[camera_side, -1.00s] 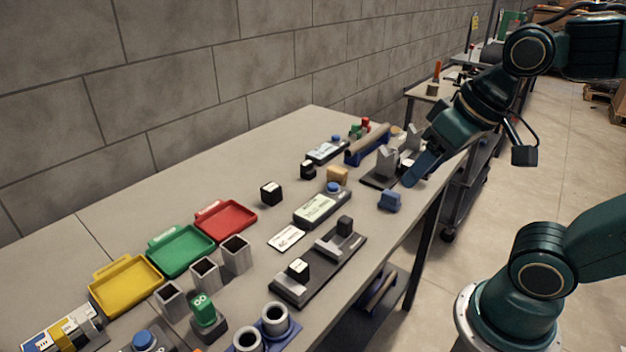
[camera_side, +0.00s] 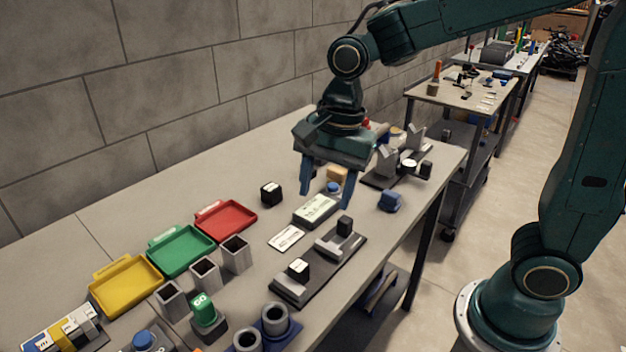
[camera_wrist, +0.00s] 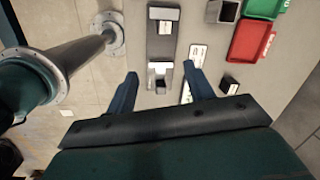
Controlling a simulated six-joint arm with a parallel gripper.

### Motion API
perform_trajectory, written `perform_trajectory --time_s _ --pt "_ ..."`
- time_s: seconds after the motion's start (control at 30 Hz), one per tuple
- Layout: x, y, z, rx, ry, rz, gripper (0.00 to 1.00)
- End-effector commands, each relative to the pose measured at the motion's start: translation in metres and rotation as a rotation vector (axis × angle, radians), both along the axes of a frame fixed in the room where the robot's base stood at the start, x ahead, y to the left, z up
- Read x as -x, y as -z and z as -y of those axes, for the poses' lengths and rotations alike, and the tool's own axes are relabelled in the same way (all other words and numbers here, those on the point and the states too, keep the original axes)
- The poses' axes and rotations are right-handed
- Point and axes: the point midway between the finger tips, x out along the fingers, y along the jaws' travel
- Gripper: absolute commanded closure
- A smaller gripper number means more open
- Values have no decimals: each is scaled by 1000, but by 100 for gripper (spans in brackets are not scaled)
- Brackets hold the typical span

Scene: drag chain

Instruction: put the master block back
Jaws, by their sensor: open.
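Several small black blocks are in view, and I cannot tell which is the master block. In the side view, one black block with a pale top (camera_side: 298,268) sits at the near end of the dark fixture (camera_side: 322,273). A plain black block (camera_side: 344,226) stands at the fixture's far end. Another labelled black block (camera_side: 271,193) stands alone on the bench and also shows in the wrist view (camera_wrist: 230,82). My gripper (camera_side: 326,197) is open and empty, pointing down above the display box (camera_side: 316,208). In the wrist view my fingers (camera_wrist: 159,75) straddle the fixture's far end.
A white card (camera_side: 286,238) lies beside the fixture. Red (camera_side: 226,235), green (camera_side: 180,266) and yellow (camera_side: 125,302) trays and grey square tubes (camera_side: 236,253) stand left. A blue block (camera_side: 389,201) and a dark stand (camera_side: 380,181) are right. Bare bench lies behind the trays.

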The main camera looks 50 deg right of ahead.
Motion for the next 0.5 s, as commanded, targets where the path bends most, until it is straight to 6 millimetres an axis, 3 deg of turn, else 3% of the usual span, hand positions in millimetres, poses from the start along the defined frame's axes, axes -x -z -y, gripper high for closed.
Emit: perform_trajectory --time_s 0.2,0.5 --pt "-19 22 -19 -15 197 -91 47" --pt "-25 31 -27 -17 287 -126 47"
